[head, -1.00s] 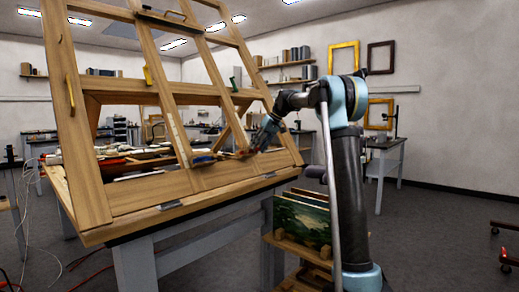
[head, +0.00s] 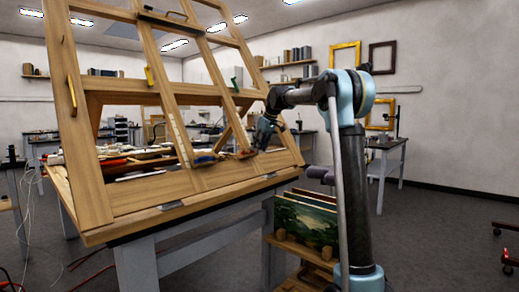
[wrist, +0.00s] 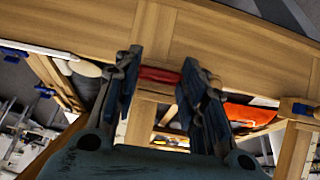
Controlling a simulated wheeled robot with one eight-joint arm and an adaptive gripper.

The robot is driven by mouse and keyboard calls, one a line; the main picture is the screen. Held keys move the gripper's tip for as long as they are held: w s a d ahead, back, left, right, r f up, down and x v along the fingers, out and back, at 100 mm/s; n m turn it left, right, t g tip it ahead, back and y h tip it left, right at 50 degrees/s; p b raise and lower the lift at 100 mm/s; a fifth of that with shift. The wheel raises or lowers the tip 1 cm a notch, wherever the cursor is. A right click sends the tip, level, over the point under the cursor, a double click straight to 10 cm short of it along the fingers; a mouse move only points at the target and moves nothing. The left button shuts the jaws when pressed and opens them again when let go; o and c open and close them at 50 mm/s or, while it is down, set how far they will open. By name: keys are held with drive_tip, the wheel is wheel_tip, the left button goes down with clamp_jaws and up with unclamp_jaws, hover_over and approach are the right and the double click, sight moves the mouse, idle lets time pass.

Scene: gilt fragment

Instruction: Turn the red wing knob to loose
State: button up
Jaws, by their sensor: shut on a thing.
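The red wing knob (wrist: 158,75) shows in the wrist view as a short red bar across the gap between my fingers, in front of a wooden bar. My gripper (wrist: 161,62) has one dark finger at each end of it and is shut on it. The knob's ends are partly hidden by the fingers, and its turn angle is hard to read. In the head view my gripper (head: 254,148) is at the lower crossbar of the wooden easel frame (head: 95,190), right of its middle; the knob is too small to make out clearly there.
In the wrist view an orange-red object (wrist: 250,114) lies behind the frame, and a blue-ended fitting (wrist: 302,109) is at the right. In the head view a rack of paintings (head: 305,225) stands below the frame's right side. The floor at right is mostly clear.

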drive_tip(key=shift+w+d, duration=0.1)
drive_tip(key=o, duration=1.1)
drive_tip(key=shift+c, duration=0.2)
drive_tip(key=v, duration=1.1)
drive_tip(key=shift+r, duration=0.35)
drive_tip(key=shift+d, duration=0.15)
